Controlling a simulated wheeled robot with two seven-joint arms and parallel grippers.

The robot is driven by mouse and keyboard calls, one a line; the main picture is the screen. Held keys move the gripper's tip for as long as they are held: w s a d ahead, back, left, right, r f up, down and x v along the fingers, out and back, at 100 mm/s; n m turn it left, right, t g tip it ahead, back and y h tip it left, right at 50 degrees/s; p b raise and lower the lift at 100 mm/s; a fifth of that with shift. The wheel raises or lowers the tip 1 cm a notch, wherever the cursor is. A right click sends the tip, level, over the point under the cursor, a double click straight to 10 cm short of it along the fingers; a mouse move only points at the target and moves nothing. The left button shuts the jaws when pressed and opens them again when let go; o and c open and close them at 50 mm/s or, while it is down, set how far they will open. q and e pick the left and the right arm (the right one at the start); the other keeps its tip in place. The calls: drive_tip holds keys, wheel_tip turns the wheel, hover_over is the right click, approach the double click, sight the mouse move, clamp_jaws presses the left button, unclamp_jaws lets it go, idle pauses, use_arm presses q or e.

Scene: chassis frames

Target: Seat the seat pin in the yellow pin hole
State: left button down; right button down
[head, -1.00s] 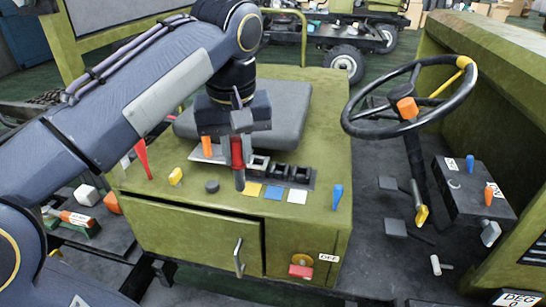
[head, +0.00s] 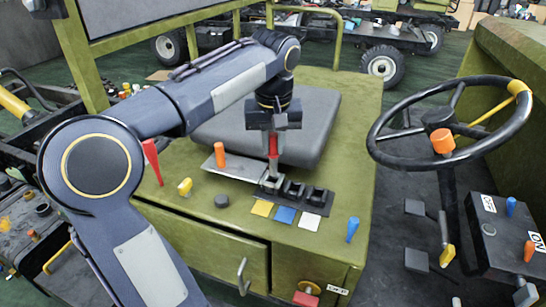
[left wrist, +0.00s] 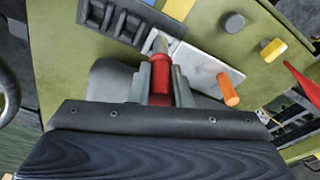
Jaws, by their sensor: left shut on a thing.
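My left gripper (head: 273,133) is shut on the red seat pin (head: 273,148), which points down. The pin also shows in the left wrist view (left wrist: 160,86), with its grey tip toward the sockets. The yellow pin hole (head: 270,184) is the leftmost of three black sockets in the head view, behind a yellow label (head: 262,208). The pin's tip is at or just above this hole. I cannot tell whether it is inside. The middle socket (head: 292,189) has a blue label, and the right one (head: 314,195) a white label. My right gripper is not in view.
An orange peg (head: 220,155) stands on the grey plate (head: 228,168) left of the pin. A red lever (head: 152,160), a yellow knob (head: 184,187) and a dark round knob (head: 221,201) stand further left. The grey seat cushion (head: 320,120) is behind. A steering wheel (head: 450,125) is at right.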

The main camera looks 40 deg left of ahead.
sight(272, 161)
use_arm(q)
drive_tip(key=f, duration=0.1)
drive_tip(key=w+a+f, duration=0.2)
drive_tip(key=f, duration=0.1)
drive_tip(key=shift+w, duration=0.15)
drive_tip(key=f, duration=0.3)
drive_tip(key=shift+w+a+f+p, duration=0.1)
drive_tip(key=shift+w+a+p, duration=0.2)
drive_tip(key=shift+p, duration=0.1)
drive_tip(key=shift+f, duration=0.35)
drive_tip(key=shift+f, duration=0.1)
drive_tip(key=c, duration=1.3)
unclamp_jaws()
drive_tip(key=shift+c, duration=0.2)
